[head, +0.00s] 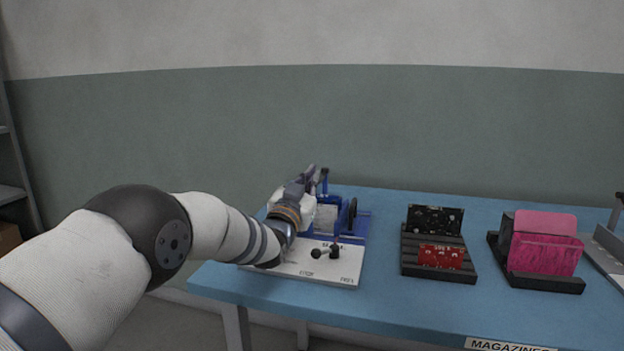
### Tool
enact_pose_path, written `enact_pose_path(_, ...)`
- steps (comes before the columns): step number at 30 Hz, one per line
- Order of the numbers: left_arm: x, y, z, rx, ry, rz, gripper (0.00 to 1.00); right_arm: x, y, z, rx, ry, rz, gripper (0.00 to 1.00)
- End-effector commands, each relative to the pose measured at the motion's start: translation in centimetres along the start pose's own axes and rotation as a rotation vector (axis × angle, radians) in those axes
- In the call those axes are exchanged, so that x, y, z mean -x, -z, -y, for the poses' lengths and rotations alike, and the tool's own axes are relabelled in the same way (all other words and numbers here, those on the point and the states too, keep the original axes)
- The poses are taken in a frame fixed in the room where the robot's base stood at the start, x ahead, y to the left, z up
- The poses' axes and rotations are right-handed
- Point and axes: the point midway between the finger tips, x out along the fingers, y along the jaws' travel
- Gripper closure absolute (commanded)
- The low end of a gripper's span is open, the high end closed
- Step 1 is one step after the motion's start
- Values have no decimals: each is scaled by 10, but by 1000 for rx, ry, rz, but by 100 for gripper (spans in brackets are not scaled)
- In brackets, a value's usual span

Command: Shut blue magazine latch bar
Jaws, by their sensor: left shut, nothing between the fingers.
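The blue magazine (356,226) stands at the back of a white base plate (335,273) near the left end of the table. My left arm covers much of its left side. My left gripper (314,174) is shut and empty, at the upper left of the magazine beside a thin dark upright part (325,180). I cannot tell whether they touch. I cannot make out the latch bar or its position clearly. My right gripper is out of view.
A dark rack (422,262) holds a black board (436,220) and a red board (440,256). A black holder (545,284) with pink pieces (545,255) stands farther right. A grey metal part (606,250) is at the right edge. The blue table (390,312) is clear in front.

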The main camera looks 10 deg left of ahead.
Motion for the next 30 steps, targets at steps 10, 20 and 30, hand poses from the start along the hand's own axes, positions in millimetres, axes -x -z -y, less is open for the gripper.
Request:
enact_pose_path(10,1,-7,-6,4,-11,8,100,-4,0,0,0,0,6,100)
enact_pose_path(20,2,-10,-8,5,-14,13,84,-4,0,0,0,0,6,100)
enact_pose_path(30,0,-5,-4,2,-6,5,72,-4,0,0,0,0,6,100)
